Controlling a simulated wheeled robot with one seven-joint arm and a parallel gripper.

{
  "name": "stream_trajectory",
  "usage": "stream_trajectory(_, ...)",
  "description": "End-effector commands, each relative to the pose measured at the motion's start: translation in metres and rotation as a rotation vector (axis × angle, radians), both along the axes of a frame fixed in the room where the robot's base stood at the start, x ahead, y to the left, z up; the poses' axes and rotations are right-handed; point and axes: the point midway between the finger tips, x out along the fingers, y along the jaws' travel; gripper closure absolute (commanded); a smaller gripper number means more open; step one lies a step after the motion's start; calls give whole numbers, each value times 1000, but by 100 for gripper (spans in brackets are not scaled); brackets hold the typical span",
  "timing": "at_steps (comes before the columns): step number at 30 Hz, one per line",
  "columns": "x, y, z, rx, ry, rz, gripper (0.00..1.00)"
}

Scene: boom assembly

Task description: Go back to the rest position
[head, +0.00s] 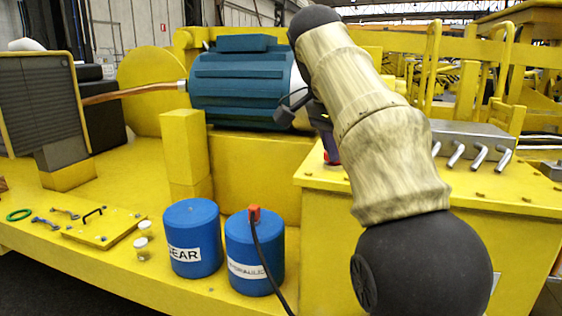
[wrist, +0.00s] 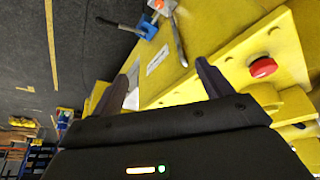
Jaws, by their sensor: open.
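My gripper (wrist: 168,62) shows in the wrist view with its two dark fingers apart. I see nothing held between them. Beyond the fingers is a yellow surface with a white label (wrist: 157,59). A red button (wrist: 263,67) sits on yellow structure to the right of the fingers, apart from them. In the head view my pale, jacketed arm crosses the right half of the picture and hides most of the gripper.
A blue motor (head: 240,90) lies on the yellow machine (head: 100,262). A blue GEAR canister (head: 193,238) and a hydraulic canister (head: 254,255) with a black hose stand at the front. Bent metal handles (head: 455,155) are at the right. Dark floor (wrist: 75,75) is open at left.

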Motion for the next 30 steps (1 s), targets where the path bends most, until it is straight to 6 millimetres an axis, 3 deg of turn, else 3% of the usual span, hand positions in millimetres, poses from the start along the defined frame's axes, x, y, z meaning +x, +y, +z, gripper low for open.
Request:
stream_trajectory(8, 15, -3, -45, 1, 36, 113, 21)
stream_trajectory(14, 28, -10, -98, 8, 70, 233, 21)
stream_trajectory(22, 35, -27, -214, 40, 124, 459, 21)
stream_trajectory(30, 14, -30, -333, 79, 147, 682, 21)
